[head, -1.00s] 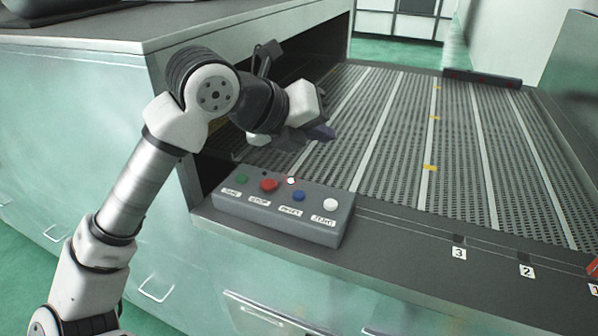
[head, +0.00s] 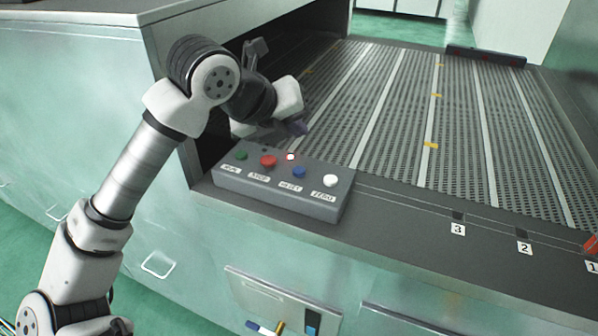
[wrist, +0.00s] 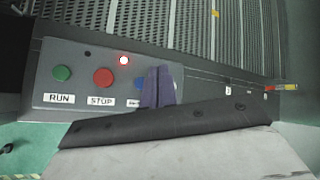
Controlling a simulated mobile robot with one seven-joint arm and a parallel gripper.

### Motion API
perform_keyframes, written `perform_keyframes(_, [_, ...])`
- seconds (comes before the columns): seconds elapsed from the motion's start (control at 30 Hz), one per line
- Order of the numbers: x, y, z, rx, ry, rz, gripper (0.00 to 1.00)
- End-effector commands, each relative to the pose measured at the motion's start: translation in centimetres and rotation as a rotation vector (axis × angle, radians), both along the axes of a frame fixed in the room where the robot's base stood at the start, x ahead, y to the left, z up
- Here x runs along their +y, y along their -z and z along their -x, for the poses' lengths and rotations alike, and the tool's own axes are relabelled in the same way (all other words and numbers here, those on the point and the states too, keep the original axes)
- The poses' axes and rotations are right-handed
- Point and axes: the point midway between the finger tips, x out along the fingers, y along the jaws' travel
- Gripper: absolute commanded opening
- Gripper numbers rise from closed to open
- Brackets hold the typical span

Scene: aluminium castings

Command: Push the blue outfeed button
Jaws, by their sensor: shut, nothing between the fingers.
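The blue button (head: 298,172) sits on a grey control box (head: 280,201), between the red button (head: 268,160) and the white button (head: 330,181). Its label is too small to read surely. My gripper (head: 298,127) is shut and empty, and appears above and behind the blue button in the head view, apart from it. In the wrist view my shut purple-grey fingers (wrist: 157,86) reach over the box, right of the red STOP button (wrist: 103,77).
A green RUN button (head: 240,154) and a small lit red lamp (head: 290,157) are on the same box. A slatted conveyor bed (head: 400,130) lies behind it. The machine housing (head: 85,75) rises at left. The front ledge to the right of the box is mostly clear.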

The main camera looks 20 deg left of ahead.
Motion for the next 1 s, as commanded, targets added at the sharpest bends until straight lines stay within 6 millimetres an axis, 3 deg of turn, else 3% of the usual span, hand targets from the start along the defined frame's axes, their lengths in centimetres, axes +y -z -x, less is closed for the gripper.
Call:
perform_keyframes(0.23, [0.0, 4.4, 0.0, 0.0, 0.001, 0.001, 0.0])
perform_keyframes(0.4, [0.0, 5.9, 0.0, 0.0, 0.001, -0.001, 0.0])
perform_keyframes(1.0, [0.0, 6.0, 0.0, 0.0, 0.001, -0.001, 0.0])
